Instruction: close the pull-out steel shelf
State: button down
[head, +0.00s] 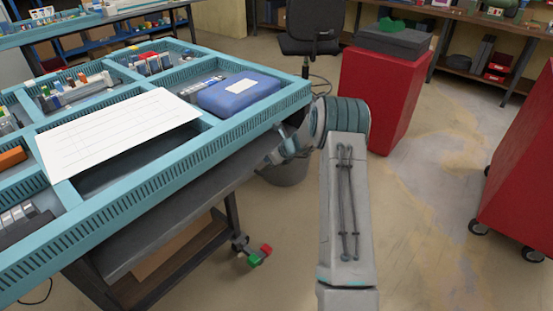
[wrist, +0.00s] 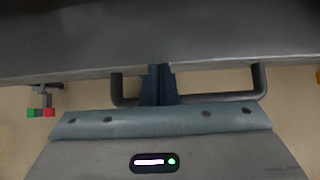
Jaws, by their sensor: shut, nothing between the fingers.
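The pull-out steel shelf (head: 165,212) is a dark grey slab under the teal compartment top of the workbench. In the wrist view its grey surface and front edge (wrist: 70,45) fill the top. A dark U-shaped handle (wrist: 225,97) stands out from that edge. My gripper (wrist: 159,68) is shut and empty, its fingertips at the shelf's edge between the two ends of the handle. The fingers cross the handle bar in the picture; I cannot tell whether they touch it. In the head view my gripper (head: 276,157) is at the shelf's right end, partly hidden.
The teal top (head: 230,127) holds a blue case (head: 238,93), a white sheet (head: 115,132) and small parts.

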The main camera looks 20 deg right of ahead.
jog(key=shift+w, duration=0.1)
dwell(0.4)
jog(key=s+d+f+v, duration=0.1)
jog(key=s+f+v, duration=0.1)
jog(key=v, duration=1.1)
jog(key=s+a+r+n+g+p, duration=0.3)
jog(key=s+a+r+n+p, duration=0.2)
jog(key=s+a+r+n, duration=1.05)
jog(key=s+r+n+h+p, duration=0.1)
jog(key=s+r+n, duration=0.2)
jog(key=s, duration=0.4)
jog(key=s+r+n+g+h+p, duration=0.1)
jog(key=s+r+n+h+p, duration=0.1)
jog(key=s+n, duration=0.4)
jog(key=s+r+n+h+p, duration=0.1)
jog(key=s+r+n+p, duration=0.1)
jog(key=s+r+n, duration=0.3)
jog(key=s, duration=0.2)
jog(key=shift+s+a+g+h, duration=0.2)
jog(key=shift+s+g+h, duration=0.15)
jog(key=shift+g+h, duration=0.05)
